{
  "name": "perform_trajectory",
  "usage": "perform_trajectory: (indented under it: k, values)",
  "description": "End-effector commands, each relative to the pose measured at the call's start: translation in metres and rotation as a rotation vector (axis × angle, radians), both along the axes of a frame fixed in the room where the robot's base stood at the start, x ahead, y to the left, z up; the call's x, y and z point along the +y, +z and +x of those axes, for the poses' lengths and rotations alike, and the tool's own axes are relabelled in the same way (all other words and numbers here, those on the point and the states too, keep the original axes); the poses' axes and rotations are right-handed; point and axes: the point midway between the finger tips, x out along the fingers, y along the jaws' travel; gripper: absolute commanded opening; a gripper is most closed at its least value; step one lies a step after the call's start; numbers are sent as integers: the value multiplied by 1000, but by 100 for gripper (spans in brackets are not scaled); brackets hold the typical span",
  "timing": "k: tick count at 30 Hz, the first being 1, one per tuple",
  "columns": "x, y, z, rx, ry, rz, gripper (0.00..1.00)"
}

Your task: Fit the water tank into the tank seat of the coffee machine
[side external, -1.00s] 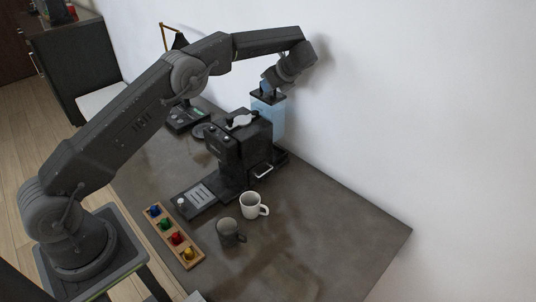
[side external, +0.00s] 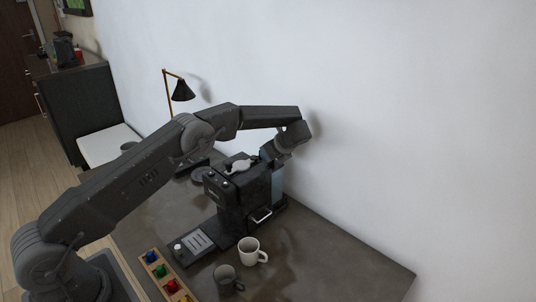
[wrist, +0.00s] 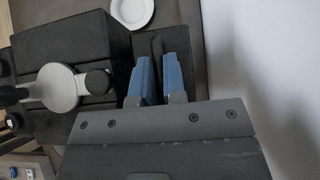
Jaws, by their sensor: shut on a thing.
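The black coffee machine (side external: 228,197) stands on the counter by the wall; its top is at the left in the wrist view (wrist: 75,45). The translucent blue water tank (side external: 278,181) is upright at the machine's rear, on the wall side, close against its body. The tank seat is mostly hidden by the machine, so I cannot tell whether the tank's bottom touches it. My gripper (side external: 270,154) is above the tank. In the wrist view its blue-padded fingers (wrist: 157,80) are shut on the upright grip of the tank's dark lid (wrist: 145,48).
The wall is close behind my wrist. A white mug (side external: 249,251) and a grey mug (side external: 226,279) stand in front of the machine, beside a wooden capsule holder (side external: 165,277). A round plate (wrist: 131,12) and a black lamp (side external: 182,90) are beyond. Counter at right is clear.

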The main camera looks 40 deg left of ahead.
Motion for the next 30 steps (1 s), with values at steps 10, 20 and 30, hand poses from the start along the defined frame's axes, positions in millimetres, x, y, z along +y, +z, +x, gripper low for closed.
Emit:
perform_trajectory:
  k: [10, 20, 30]
  values:
    - [0, -5, 0, 0, 0, 0, 26]
    - [0, -4, 0, 0, 0, 0, 37]
    - [-29, 29, 1, -3, -3, 0, 37]
